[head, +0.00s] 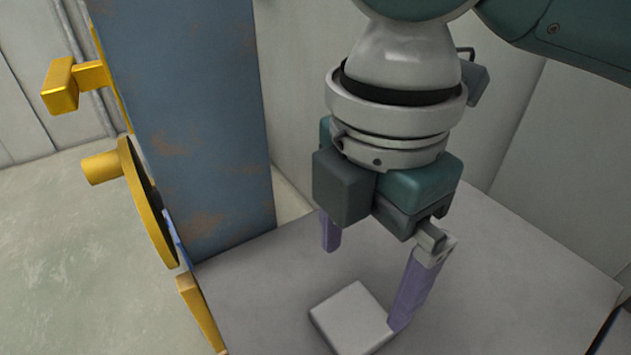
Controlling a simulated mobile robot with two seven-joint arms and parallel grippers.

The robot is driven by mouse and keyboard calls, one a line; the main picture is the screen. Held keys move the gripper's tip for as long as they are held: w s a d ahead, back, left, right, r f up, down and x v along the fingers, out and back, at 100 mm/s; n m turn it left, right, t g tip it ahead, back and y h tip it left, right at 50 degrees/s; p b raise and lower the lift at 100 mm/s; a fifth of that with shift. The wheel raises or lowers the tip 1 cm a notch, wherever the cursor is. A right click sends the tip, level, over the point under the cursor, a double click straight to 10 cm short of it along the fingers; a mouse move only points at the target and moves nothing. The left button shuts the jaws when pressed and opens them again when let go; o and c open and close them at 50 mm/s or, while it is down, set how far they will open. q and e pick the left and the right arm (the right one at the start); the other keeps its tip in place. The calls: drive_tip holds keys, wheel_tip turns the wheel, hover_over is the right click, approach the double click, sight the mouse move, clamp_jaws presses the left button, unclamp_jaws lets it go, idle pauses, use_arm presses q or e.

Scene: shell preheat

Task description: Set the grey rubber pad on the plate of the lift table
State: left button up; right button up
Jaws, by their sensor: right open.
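A light grey square block (352,318), which looks like the rubber pad, lies flat on a broad grey surface (500,290) at the bottom middle of the head view. I cannot tell whether this surface is the plate of the lift table. My right gripper (365,289) points down over it with its two purple fingers spread apart and nothing between them. The nearer finger's tip overlaps the right edge of the pad in the picture; whether it touches cannot be told. The far finger is behind and to the left of the pad. My left gripper is not in view.
A tall blue, rust-marked column (200,120) stands at the left behind the surface. A yellow handwheel (150,205) and a yellow handle (62,88) stick out from its left side. Pale walls close off the back and right. The grey surface right of the pad is clear.

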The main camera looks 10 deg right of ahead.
drive_tip(key=s+a+m+t+y, duration=0.2)
drive_tip(key=s+a+m+y, duration=0.25)
drive_tip(key=m, duration=0.35)
drive_tip(key=s+d+f+m+h, duration=0.1)
drive_tip(key=s+d+m, duration=0.1)
drive_tip(key=d+m, duration=0.2)
drive_tip(key=s+d+m+t+h, duration=0.1)
drive_tip(key=s+d+m, duration=0.2)
drive_tip(key=d+m, duration=0.1)
drive_tip(key=s+d+f+m+h, duration=0.1)
drive_tip(key=s+d+m+h, duration=0.1)
drive_tip(key=d, duration=0.3)
drive_tip(key=shift+s+d+f+m+t+p, duration=0.15)
drive_tip(key=shift+s+f+m+t+p, duration=0.2)
drive_tip(key=shift+m, duration=0.55)
drive_tip(key=shift+s+d, duration=0.15)
drive_tip(key=shift+d, duration=0.1)
